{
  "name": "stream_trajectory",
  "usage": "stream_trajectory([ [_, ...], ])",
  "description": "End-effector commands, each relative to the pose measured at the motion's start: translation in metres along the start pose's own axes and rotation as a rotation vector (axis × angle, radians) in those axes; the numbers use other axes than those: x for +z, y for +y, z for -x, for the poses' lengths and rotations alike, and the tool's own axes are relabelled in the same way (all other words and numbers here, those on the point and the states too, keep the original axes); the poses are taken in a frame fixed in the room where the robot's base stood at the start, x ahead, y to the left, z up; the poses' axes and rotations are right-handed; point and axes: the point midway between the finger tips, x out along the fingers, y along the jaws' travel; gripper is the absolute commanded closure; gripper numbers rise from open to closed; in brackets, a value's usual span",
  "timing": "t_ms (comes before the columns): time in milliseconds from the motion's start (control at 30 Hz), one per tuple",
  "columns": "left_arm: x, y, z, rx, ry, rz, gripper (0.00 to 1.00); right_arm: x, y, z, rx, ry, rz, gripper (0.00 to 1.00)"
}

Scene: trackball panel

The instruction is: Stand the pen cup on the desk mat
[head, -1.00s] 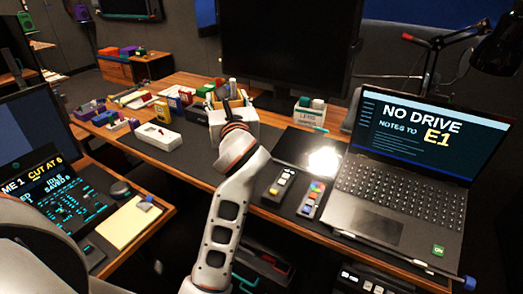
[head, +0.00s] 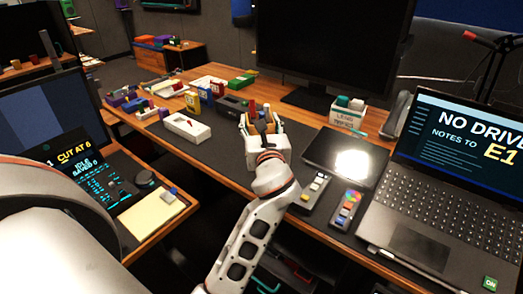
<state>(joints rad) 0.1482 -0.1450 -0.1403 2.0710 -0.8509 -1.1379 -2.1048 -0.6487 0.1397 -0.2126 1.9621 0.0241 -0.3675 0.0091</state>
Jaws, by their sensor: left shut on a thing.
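The pen cup (head: 248,121) is near the middle of the head view, with a few pens, one of them red, standing up out of it. My left gripper (head: 265,133) is shut on it from the near side. The gripper and wrist hide most of the cup, including its base. The cup looks about upright over the dark desk mat (head: 219,153), but I cannot tell whether it touches the mat. My right gripper is not in view.
A white box (head: 187,127) lies on the mat to the left. A labelled box of markers (head: 346,115) and the monitor (head: 330,45) stand behind. A black tablet (head: 325,151), small keypads (head: 346,209) and the laptop (head: 435,195) crowd the right.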

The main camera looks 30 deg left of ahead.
Motion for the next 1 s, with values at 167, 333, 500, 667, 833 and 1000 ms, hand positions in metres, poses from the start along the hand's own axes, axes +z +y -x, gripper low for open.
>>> stream_trajectory([
  [167, -0.026, 0.0, 0.0, 0.0, 0.0, 0.0, 0.73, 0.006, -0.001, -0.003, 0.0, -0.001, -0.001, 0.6],
  [333, -0.038, 0.0, 0.0, 0.001, -0.001, -0.001, 0.73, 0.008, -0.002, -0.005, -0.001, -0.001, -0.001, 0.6],
  [500, -0.068, 0.0, 0.0, 0.0, 0.001, -0.003, 0.73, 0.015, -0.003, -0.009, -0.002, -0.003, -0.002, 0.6],
  [667, -0.085, 0.0, 0.0, -0.001, -0.001, 0.0, 0.73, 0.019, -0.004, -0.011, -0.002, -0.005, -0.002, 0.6],
  [833, -0.086, 0.0, 0.0, 0.0, -0.002, 0.001, 0.73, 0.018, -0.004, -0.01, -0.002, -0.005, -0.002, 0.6],
  [1000, -0.087, 0.0, 0.0, 0.0, -0.002, 0.001, 0.73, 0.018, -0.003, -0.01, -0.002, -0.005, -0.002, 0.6],
])
